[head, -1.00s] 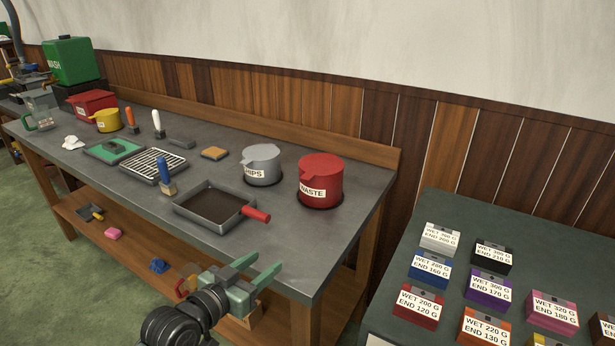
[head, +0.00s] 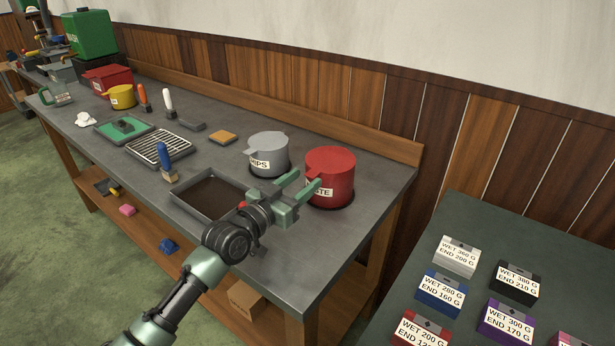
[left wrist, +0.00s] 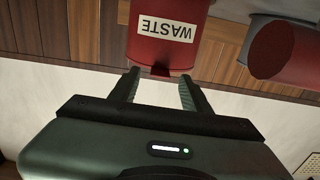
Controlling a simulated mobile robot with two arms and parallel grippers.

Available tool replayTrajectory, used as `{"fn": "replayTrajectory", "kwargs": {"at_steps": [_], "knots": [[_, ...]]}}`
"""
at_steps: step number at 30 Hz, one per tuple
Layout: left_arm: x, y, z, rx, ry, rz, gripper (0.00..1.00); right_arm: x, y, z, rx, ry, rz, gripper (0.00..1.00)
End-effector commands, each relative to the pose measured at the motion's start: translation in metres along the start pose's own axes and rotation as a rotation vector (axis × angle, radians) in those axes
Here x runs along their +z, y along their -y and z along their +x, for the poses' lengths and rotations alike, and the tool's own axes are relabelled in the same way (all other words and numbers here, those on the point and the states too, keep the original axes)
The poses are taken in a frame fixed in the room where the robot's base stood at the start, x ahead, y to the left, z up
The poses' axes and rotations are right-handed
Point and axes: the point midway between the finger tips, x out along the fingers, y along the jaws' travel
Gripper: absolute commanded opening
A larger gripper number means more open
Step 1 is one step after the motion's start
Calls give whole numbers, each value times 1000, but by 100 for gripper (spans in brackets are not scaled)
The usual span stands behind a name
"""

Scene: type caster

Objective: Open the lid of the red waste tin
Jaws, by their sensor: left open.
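The red waste tin (head: 331,172) stands on the grey bench near its right end, with its lid on. It also shows upside down in the left wrist view (left wrist: 165,30), its WASTE label readable. The fingers partly hide the label in the head view.
A grey chips tin (head: 268,152) stands close left of the waste tin. A dark tray (head: 205,195) lies left of my gripper, partly behind my arm. A side table (head: 500,222) with labelled boxes is at the right. A wooden wall rises behind the bench.

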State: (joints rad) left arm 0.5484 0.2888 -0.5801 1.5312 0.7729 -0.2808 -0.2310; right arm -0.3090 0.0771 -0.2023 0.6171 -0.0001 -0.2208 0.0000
Motion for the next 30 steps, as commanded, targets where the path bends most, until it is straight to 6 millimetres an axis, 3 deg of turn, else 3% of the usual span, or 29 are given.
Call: {"fn": "replayTrajectory", "kwargs": {"at_steps": [6,14,15,20,30], "knots": [[0,0,18,-1,0,0,47,-5,4,0,-5,-6,2,36],[0,0,20,0,0,0,47,-9,-1,0,1,-12,1,36],[0,0,20,0,0,0,44,-9,-2,0,2,-12,1,36],[0,0,20,0,0,0,0,-9,-6,0,7,-12,2,36],[0,0,20,-1,1,0,0,-9,-7,0,9,-12,2,36]]}}
